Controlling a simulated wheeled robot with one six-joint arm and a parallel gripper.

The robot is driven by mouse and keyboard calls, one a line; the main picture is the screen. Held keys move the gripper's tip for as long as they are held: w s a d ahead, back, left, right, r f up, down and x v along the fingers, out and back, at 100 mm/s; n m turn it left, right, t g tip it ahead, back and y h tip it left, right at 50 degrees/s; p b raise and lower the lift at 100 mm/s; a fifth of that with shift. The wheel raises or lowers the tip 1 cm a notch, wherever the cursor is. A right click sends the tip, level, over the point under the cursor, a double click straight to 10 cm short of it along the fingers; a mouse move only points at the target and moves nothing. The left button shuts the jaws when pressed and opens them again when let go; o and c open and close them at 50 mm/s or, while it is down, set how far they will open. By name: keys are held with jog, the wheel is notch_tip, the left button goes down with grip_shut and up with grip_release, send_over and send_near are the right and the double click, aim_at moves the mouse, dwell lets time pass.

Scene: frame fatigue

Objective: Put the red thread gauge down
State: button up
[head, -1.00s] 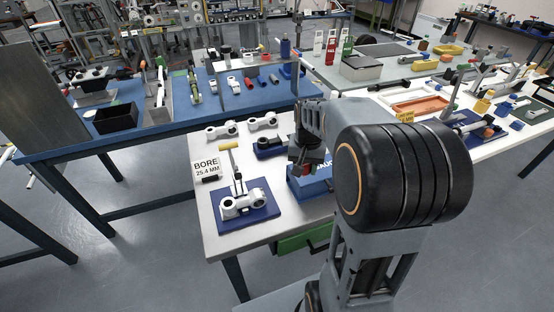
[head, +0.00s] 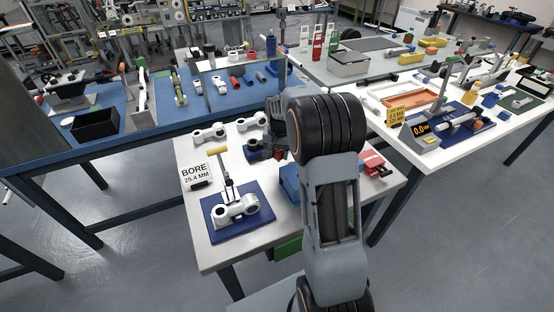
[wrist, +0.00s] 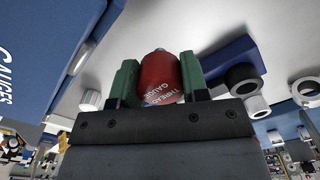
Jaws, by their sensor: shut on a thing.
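The red thread gauge (wrist: 162,78) is a red cylinder with white lettering, held between the green jaws of my gripper (wrist: 160,86) in the wrist view. The gauge's far end and the jaw tips show against the white table top (wrist: 205,18); the gap to the table cannot be told. In the head view my gripper is mostly hidden behind my arm, over the white table (head: 238,252) between the dark blue block and the blue box. I cannot clearly make out the gauge there.
A blue box (wrist: 40,45) lettered "GAUGES" is beside the gripper. A dark blue block (wrist: 229,57) with a dark ring stands on the other side. The white table also holds a blue mat (head: 245,225) with a white part, a BORE sign (head: 196,174) and a red case (head: 373,163).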

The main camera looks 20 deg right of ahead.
jog(key=shift+w+a+f, duration=0.1)
jog(key=shift+w+f, duration=0.25)
jog(key=shift+f, duration=0.1)
jog(key=shift+w+f, duration=0.1)
jog(key=shift+f, duration=1.55)
